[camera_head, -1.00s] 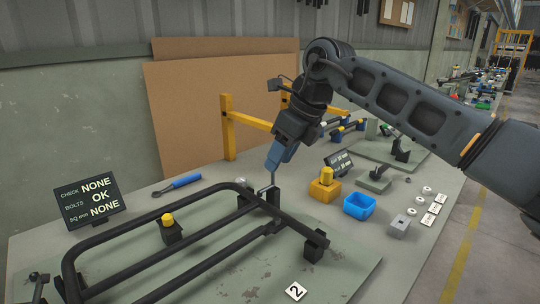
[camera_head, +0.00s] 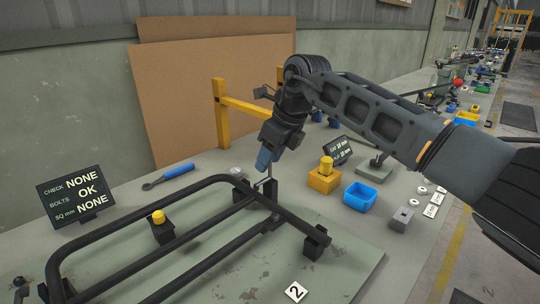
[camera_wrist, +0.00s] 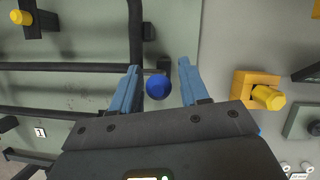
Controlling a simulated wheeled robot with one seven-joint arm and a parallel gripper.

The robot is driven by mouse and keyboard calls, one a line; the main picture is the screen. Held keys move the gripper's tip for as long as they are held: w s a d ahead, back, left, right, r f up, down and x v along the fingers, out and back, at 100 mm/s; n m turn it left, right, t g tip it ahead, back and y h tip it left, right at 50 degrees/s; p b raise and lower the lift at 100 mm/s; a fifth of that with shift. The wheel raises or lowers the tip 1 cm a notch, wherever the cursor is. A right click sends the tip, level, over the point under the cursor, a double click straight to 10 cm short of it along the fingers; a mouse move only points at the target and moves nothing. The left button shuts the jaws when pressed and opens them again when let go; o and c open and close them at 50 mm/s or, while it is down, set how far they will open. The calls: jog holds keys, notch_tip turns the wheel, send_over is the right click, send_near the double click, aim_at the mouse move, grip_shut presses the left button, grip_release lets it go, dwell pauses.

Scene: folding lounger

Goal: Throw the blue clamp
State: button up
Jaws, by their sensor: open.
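The blue clamp shows in the wrist view as a round blue knob (camera_wrist: 158,88) between my two fingers, next to a black frame tube. In the head view it is mostly hidden by my fingers; a thin grey rod and a black block (camera_head: 271,190) show just below them. My gripper (camera_head: 265,160) points down with its blue fingers spread. It also shows in the wrist view (camera_wrist: 158,68), with a gap visible on both sides of the knob. The black tubular lounger frame (camera_head: 130,203) lies on the green plate around the black blocks.
A yellow clamp (camera_head: 158,217) stands on the left block. An orange block (camera_head: 324,180), a blue bin (camera_head: 360,196) and a grey block (camera_head: 402,220) stand to the right. A yellow post (camera_head: 221,115) rises behind. A status board (camera_head: 76,200) and a blue-handled tool (camera_head: 178,172) are left.

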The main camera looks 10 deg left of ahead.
jog(key=shift+c, duration=0.3)
grip_shut()
dwell(0.3)
